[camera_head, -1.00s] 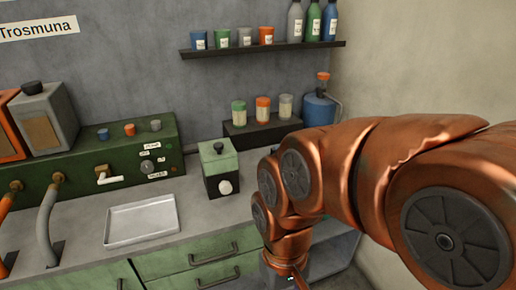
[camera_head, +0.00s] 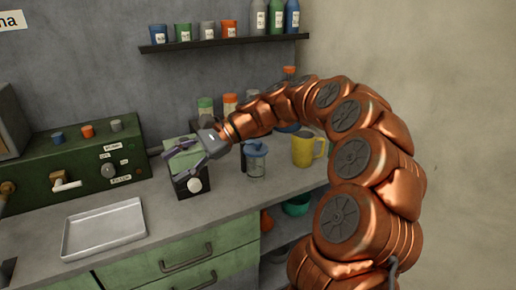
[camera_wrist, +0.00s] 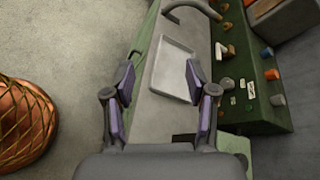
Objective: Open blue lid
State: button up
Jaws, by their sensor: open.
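A clear jar (camera_head: 256,168) with a blue lid (camera_head: 256,149) stands upright on the counter in the head view. The lid sits on top of it. My gripper (camera_head: 179,165) is left of the jar, by a black box with a pale green top (camera_head: 181,154), and covers part of that box. I cannot tell whether it touches the box. In the wrist view my gripper (camera_wrist: 159,65) has its two fingers spread apart with nothing between them. The jar and blue lid do not show in the wrist view.
A yellow mug (camera_head: 308,149) stands right of the jar, close to my arm. A metal tray (camera_head: 104,228) lies on the counter at the left, before a green control panel (camera_head: 85,160). A shelf (camera_head: 222,41) with cups and bottles hangs above.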

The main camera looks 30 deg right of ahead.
jog(key=w+d+f+m+t+y+b, duration=0.1)
jog(key=w+d+f+m+t, duration=0.2)
jog(key=w+d, duration=0.4)
jog(key=m+t+h+b, duration=0.2)
jog(key=m+t+b, duration=0.2)
jog(key=m+t, duration=0.65)
send_near(258, 142)
jog(key=w+a+r+m+g, duration=0.1)
jog(key=w+m+g, duration=0.1)
jog(key=shift+n, duration=0.25)
jog(key=shift+p+x, duration=0.4)
jog(key=shift+x, duration=3.55)
jog(key=shift+w+d, duration=0.1)
jog(key=shift+d, duration=0.05)
grip_shut()
